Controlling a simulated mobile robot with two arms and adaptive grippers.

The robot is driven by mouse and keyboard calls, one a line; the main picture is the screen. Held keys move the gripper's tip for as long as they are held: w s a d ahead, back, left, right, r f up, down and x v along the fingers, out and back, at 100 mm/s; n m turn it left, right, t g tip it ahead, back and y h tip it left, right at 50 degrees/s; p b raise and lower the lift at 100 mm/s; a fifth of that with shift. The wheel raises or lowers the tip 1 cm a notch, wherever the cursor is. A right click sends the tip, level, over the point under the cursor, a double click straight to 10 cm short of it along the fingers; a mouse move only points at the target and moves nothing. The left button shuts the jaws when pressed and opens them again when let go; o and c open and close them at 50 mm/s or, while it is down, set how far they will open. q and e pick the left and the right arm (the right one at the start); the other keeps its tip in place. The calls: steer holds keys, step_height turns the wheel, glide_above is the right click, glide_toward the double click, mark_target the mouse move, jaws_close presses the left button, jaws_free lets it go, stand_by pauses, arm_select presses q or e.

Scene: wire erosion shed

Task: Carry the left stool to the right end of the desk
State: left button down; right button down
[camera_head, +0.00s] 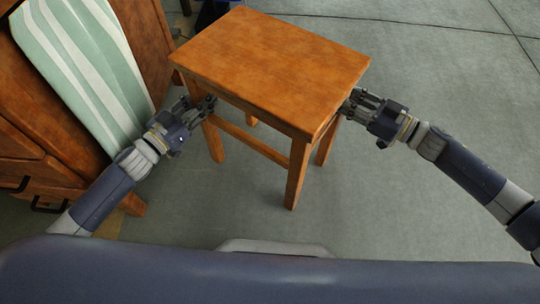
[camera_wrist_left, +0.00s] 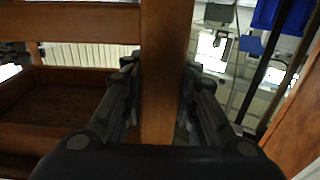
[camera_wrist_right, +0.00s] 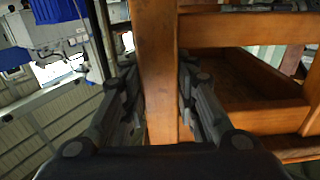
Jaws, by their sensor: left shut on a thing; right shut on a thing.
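A wooden stool (camera_head: 275,65) with a square orange-brown seat is between my two arms in the head view. It looks tilted a little, and I cannot tell whether its legs touch the floor. My left gripper (camera_head: 207,106) is shut on a leg at the stool's left side; that leg (camera_wrist_left: 164,75) runs between the fingers in the left wrist view. My right gripper (camera_head: 352,103) is shut on a leg at the right side; that leg (camera_wrist_right: 156,80) stands between the fingers in the right wrist view. The seat hides part of the right fingertips.
A wooden piece of furniture (camera_head: 28,150) with dark handles, perhaps the desk, stands at the left, close to my left arm. A green-and-white striped board or cloth (camera_head: 82,62) lies against it.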

arm_select(q)
steer(key=shift+d+r, duration=0.1)
steer(key=shift+d, duration=0.15)
arm_select(e)
steer(key=shift+a, duration=0.2)
arm_select(q)
steer(key=c, duration=1.6)
jaws_free()
steer(key=shift+s+f, duration=0.1)
steer(key=shift+f, duration=0.2)
arm_select(e)
steer(key=c, duration=1.6)
jaws_free()
steer(key=shift+s+f, duration=0.15)
steer(key=shift+f, duration=0.1)
arm_select(q)
steer(key=o, duration=0.3)
steer(key=shift+r, duration=0.1)
arm_select(e)
steer(key=o, duration=0.4)
steer(key=shift+r, duration=0.1)
steer(key=shift+c, duration=0.2)
arm_select(q)
steer(key=shift+a, duration=0.15)
arm_select(e)
steer(key=shift+d, duration=0.1)
